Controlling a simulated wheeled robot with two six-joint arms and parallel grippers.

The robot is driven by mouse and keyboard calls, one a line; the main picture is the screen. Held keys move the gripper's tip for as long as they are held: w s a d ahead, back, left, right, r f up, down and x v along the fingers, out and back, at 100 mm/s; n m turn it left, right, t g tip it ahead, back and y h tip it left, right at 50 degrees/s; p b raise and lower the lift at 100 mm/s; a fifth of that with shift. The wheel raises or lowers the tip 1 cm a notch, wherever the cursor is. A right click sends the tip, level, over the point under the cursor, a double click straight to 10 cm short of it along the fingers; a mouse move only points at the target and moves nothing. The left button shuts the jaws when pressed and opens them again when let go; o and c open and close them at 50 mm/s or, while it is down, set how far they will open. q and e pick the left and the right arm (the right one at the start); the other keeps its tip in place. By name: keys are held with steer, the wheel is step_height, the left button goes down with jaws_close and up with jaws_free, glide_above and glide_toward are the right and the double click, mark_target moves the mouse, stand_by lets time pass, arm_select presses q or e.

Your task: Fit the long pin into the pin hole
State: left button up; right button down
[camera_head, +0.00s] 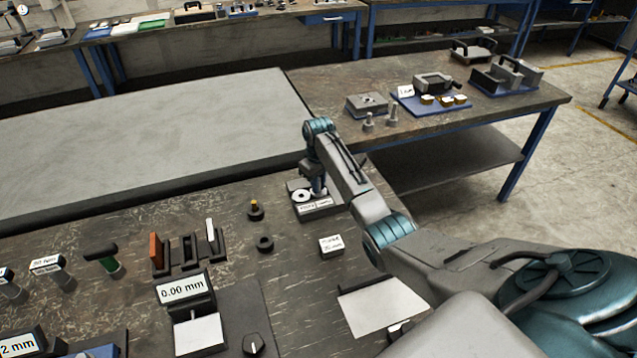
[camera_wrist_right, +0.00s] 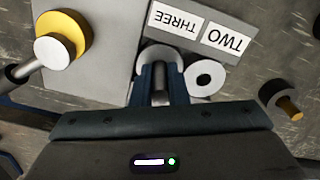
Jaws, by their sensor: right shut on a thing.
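My right gripper (camera_head: 318,190) points down over the labelled block (camera_head: 318,208) near the table's back edge. In the right wrist view its fingers (camera_wrist_right: 160,85) are shut on a grey metal pin (camera_wrist_right: 159,72). The pin stands over the THREE side of the block. A pale round face at its far end partly shows; I cannot tell whether the tip is in the hole there. Beside it, on the TWO side, is a white ring with a dark open hole (camera_wrist_right: 204,78), also seen in the head view (camera_head: 301,196). My left gripper is not in view.
A black collar with a brass top (camera_head: 255,210) and a black ring (camera_head: 264,243) stand left of the block. A small labelled block (camera_head: 331,246) lies in front. A yellow collar with a white cap (camera_wrist_right: 62,38) shows in the wrist view. The grey surface behind is bare.

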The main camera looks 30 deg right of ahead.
steer(key=shift+f, duration=0.1)
steer(key=c, duration=1.4)
jaws_free()
step_height(320, 180, up, 10)
steer(key=b, duration=0.2)
steer(key=shift+f+b, duration=0.1)
steer(key=shift+b, duration=0.3)
steer(key=shift+r+p, duration=0.65)
steer(key=shift+r, duration=0.6)
